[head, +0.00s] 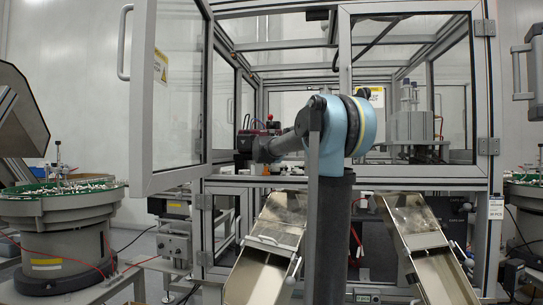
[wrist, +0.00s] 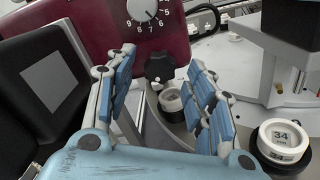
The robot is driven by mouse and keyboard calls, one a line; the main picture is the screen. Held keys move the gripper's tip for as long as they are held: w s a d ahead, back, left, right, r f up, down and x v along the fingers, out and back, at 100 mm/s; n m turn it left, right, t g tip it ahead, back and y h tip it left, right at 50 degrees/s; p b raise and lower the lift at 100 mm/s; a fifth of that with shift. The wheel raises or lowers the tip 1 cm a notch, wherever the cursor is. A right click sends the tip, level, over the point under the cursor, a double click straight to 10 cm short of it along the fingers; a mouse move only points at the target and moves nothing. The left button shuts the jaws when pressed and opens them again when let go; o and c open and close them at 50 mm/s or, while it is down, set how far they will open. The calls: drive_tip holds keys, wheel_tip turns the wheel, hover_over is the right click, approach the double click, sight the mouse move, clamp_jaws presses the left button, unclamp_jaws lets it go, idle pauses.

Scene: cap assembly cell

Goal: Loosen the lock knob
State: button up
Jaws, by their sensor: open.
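A black lobed knob (wrist: 159,68), which looks like the lock knob, stands below a dark red housing in the wrist view. The housing's white dial (wrist: 149,10) carries numbers and is cut by the top edge. My gripper (wrist: 161,58) is open, with its blue-padded fingers on the left and right of the knob. I see gaps between the pads and the knob, and nothing is held. In the head view my arm reaches through the open door into the cell, and the knob cannot be made out there.
White caps or rings sit in round black holders (wrist: 282,143) at lower right, one marked 34. A black block with a grey panel (wrist: 50,75) is close on the left. In the head view, the glass door (head: 170,90) stands open and metal chutes (head: 275,235) lie below.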

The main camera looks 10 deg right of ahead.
drive_tip(key=v, duration=1.1)
drive_tip(key=shift+s, duration=0.35)
drive_tip(key=shift+a, duration=0.15)
drive_tip(key=s+m, duration=0.1)
drive_tip(key=s, duration=0.1)
drive_tip(key=s+a+m, duration=0.1)
drive_tip(key=s, duration=0.1)
drive_tip(key=shift+r+m, duration=0.25)
drive_tip(key=shift+m, duration=0.15)
drive_tip(key=x, duration=1.7)
drive_tip(key=c, duration=1.1)
